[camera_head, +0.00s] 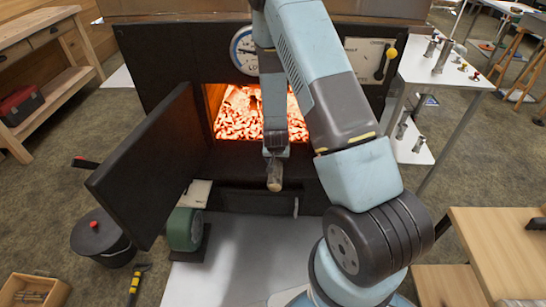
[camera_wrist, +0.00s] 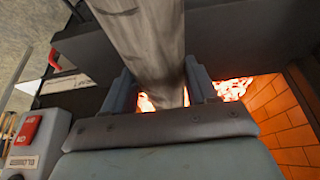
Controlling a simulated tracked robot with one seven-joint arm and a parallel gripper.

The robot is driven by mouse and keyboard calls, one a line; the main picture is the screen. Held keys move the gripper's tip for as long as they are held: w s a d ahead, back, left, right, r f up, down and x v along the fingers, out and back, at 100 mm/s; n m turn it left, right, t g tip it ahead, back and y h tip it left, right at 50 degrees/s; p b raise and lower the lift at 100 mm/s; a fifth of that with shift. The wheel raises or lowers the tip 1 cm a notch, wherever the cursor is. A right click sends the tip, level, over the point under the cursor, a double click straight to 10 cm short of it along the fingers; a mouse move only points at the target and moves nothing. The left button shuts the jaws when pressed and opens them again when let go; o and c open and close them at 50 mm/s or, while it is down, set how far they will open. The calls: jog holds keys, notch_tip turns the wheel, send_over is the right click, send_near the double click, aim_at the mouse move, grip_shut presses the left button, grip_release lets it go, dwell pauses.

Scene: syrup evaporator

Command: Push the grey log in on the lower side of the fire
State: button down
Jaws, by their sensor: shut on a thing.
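The grey log (camera_wrist: 150,35) is held between the two fingers of my gripper (camera_head: 275,150), which is shut on it. In the head view the log's pale end (camera_head: 274,180) sticks out below the fingers, in front of the firebox opening. In the wrist view my gripper (camera_wrist: 160,88) has a finger on each side of the log. The fire (camera_head: 235,112) glows orange in the open firebox, and part of it shows beyond the fingers in the wrist view (camera_wrist: 232,88). My arm hides the right part of the opening. Which side of the fire is lower is unclear.
The black firebox door (camera_head: 150,170) stands open on the left. Orange brick (camera_wrist: 285,118) lines the firebox. A green cylinder (camera_head: 185,229) and a black lidded bucket (camera_head: 98,236) stand at the lower left. A side shelf (camera_head: 440,70) and a wooden table (camera_head: 500,245) are at right.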

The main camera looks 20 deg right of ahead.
jog(key=shift+w+a+f, duration=0.1)
jog(key=shift+w+a, duration=0.05)
jog(key=w+f, duration=0.1)
jog(key=w, duration=0.1)
jog(key=w+d+f, duration=0.1)
jog(key=w, duration=0.2)
jog(key=w+d+f, duration=0.1)
jog(key=w, duration=0.1)
jog(key=shift+w+d+f, duration=0.15)
jog(key=shift+d+f, duration=0.1)
jog(key=shift+f, duration=0.15)
jog(key=shift+w+d+f, duration=0.15)
jog(key=shift+w+f, duration=0.3)
jog(key=shift+w, duration=0.1)
jog(key=shift+w+d+f, duration=0.15)
jog(key=shift+w+f, duration=0.25)
jog(key=shift+w, duration=0.1)
jog(key=shift+c, duration=1.1)
grip_release()
jog(key=v, duration=1.4)
